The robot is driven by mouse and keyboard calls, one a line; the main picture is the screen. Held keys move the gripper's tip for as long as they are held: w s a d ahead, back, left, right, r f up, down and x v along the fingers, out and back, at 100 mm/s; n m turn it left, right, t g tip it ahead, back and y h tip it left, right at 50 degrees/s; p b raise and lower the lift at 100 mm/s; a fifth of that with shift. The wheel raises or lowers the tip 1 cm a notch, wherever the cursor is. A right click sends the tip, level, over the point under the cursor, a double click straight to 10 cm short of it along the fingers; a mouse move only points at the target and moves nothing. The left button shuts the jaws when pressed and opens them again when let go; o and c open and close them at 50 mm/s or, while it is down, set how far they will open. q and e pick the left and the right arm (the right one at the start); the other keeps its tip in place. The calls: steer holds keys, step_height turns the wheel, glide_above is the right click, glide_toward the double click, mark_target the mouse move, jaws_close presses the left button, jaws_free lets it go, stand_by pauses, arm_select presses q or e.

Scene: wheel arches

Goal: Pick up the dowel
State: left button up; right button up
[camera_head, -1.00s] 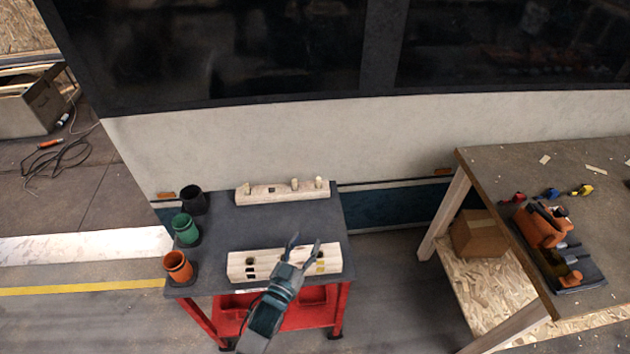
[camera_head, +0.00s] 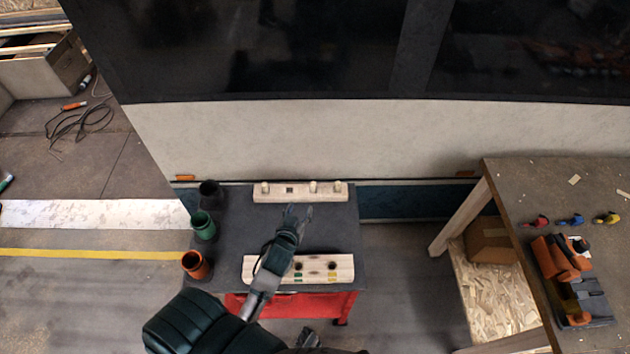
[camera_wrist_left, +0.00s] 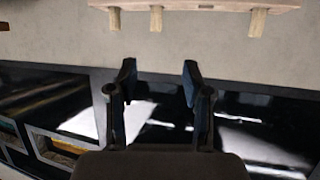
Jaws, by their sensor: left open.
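Several light wooden dowels stand in the far wooden block: one at the left end (camera_head: 265,187), one right of the middle (camera_head: 313,186) and one at the right end (camera_head: 338,187). The far block (camera_head: 290,198) also has a dark square hole. My left gripper (camera_head: 299,209) is open and empty, just in front of this block. In the left wrist view, dowels (camera_wrist_left: 156,18) and the block's edge (camera_wrist_left: 205,4) show at the top, beyond the open fingertips (camera_wrist_left: 159,70).
The near wooden block (camera_head: 333,263) has holes and coloured marks; my left arm covers part of it. Black (camera_head: 209,194), green (camera_head: 203,226) and orange (camera_head: 195,265) cups line the left edge of the dark cart top (camera_head: 340,232). A workbench (camera_head: 515,190) with tools stands at right.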

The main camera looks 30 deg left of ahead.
arm_select(q)
glide_toward(314, 186)
steer(key=w, duration=0.1)
steer(key=x, duration=0.3)
steer(key=b+x, duration=0.1)
steer(key=shift+a+f, duration=0.35)
steer(key=shift+f, duration=0.05)
steer(key=shift+w+a, duration=0.1)
steer(key=shift+a, duration=0.2)
steer(key=x, duration=0.2)
steer(key=b+x, duration=0.1)
steer(key=x, duration=0.2)
steer(key=shift+d, duration=0.25)
steer(key=shift+w+d, duration=0.2)
steer(key=shift+w, duration=0.1)
steer(key=shift+s, duration=0.1)
steer(key=shift+c, duration=0.7)
steer(key=shift+a, duration=0.35)
steer(key=c, duration=0.8)
steer(key=shift+a+f, duration=0.1)
steer(key=shift+f, duration=0.05)
arm_select(e)
steer(key=w, duration=0.1)
steer(key=w+r, duration=0.1)
steer(key=w, duration=0.1)
steer(key=w+r, duration=0.1)
steer(key=shift+w+a+r, duration=0.15)
steer(key=shift+w+a, duration=0.1)
steer(key=shift+a, duration=0.05)
